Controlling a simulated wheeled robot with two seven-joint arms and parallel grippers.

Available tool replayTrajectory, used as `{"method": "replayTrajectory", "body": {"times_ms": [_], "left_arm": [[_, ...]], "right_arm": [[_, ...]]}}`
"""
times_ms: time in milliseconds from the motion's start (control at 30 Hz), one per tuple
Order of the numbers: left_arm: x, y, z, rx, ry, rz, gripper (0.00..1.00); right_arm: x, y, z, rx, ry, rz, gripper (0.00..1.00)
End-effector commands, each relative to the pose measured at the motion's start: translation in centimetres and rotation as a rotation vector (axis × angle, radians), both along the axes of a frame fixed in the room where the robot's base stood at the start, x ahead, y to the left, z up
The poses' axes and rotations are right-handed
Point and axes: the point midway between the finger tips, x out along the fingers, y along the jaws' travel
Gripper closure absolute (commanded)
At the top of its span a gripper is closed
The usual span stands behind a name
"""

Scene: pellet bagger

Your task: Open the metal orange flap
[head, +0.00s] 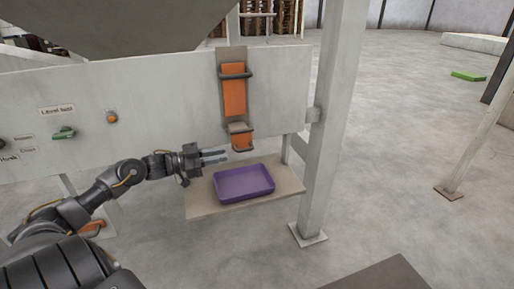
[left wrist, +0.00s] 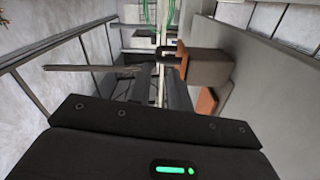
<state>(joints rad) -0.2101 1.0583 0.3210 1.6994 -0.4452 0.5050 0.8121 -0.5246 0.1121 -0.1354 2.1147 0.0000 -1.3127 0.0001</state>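The orange metal flap (head: 234,92) is a tall plate in a grey frame on the machine's front panel, with a dark bar handle (head: 235,75) across its upper part. Below it is a grey block with a second bar and a smaller orange piece (head: 242,142). My left gripper (head: 224,156) is just left of this lower part, its two fingers pointing right and apart with nothing visible between them. In the left wrist view the dark fingers (left wrist: 163,88) reach toward a grey block (left wrist: 208,68) with orange beside it. My right gripper is not in view.
A purple tray (head: 244,183) sits on a shelf (head: 205,208) below the flap. A grey post (head: 330,120) stands right of the panel. The panel (head: 170,90) carries a green knob (head: 63,133) and an orange button (head: 112,117) at left. Open floor lies to the right.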

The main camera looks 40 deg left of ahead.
Motion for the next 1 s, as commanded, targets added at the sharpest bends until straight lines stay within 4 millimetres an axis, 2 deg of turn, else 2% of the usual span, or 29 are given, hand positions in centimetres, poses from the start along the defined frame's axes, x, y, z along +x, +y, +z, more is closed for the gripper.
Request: {"method": "replayTrajectory", "body": {"times_ms": [267,700,1000], "left_arm": [[1.1,-0.9,0.1,-0.001,-0.003,-0.005,0.8],[6.6,-4.6,0.1,-0.002,-0.002,-0.001,0.8],[8.7,-6.1,0.0,-0.001,-0.001,0.0,0.8]], "right_arm": [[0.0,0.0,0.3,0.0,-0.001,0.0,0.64],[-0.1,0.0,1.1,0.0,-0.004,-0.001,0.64],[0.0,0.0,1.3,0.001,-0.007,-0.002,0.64]]}}
